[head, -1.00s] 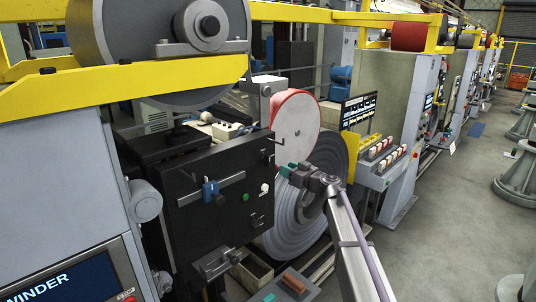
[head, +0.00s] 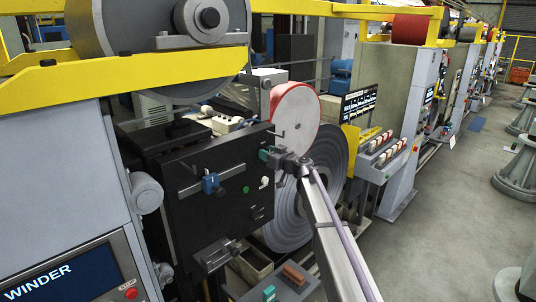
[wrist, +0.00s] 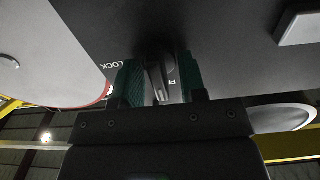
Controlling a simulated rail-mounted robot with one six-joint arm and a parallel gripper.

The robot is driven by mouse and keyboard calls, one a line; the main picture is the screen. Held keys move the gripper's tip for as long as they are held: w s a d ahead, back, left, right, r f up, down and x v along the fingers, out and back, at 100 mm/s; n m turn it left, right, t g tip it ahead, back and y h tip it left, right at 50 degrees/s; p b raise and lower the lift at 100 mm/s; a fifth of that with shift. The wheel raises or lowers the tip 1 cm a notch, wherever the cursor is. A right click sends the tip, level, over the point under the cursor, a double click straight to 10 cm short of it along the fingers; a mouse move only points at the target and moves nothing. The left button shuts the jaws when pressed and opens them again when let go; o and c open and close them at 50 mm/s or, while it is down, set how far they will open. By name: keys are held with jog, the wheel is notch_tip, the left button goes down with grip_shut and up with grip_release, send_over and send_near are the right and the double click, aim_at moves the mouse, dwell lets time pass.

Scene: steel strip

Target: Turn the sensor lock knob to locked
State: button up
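The sensor lock knob (wrist: 172,82) is a pale grey piece with a small dark mark, seen between my fingers in the wrist view. Upside-down lettering ending in "LOCK" (wrist: 110,65) is on the panel beside it. My gripper (wrist: 160,82) has dark green ribbed pads, one on each side of the knob. The pads stand apart around it; firm contact does not show. In the head view my gripper (head: 266,155) is at the upper right of the black panel (head: 200,220) and hides the knob.
A blue clamp (head: 211,183) sits on a rail across the panel. A white knob (head: 265,181) and a green button (head: 246,189) are below my gripper. A red-edged reel (head: 295,115) and a large steel coil (head: 295,215) stand close behind. Open floor lies to the right.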

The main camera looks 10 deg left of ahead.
jog(key=shift+c, duration=0.3)
grip_shut()
jog(key=shift+m, duration=0.3)
jog(key=m, duration=0.8)
jog(key=shift+w+d+f+m, duration=0.1)
jog(key=shift+d+m, duration=0.05)
jog(key=shift+m, duration=0.25)
jog(key=m, duration=0.4)
jog(key=shift+f, duration=0.1)
jog(key=shift+m, duration=2.3)
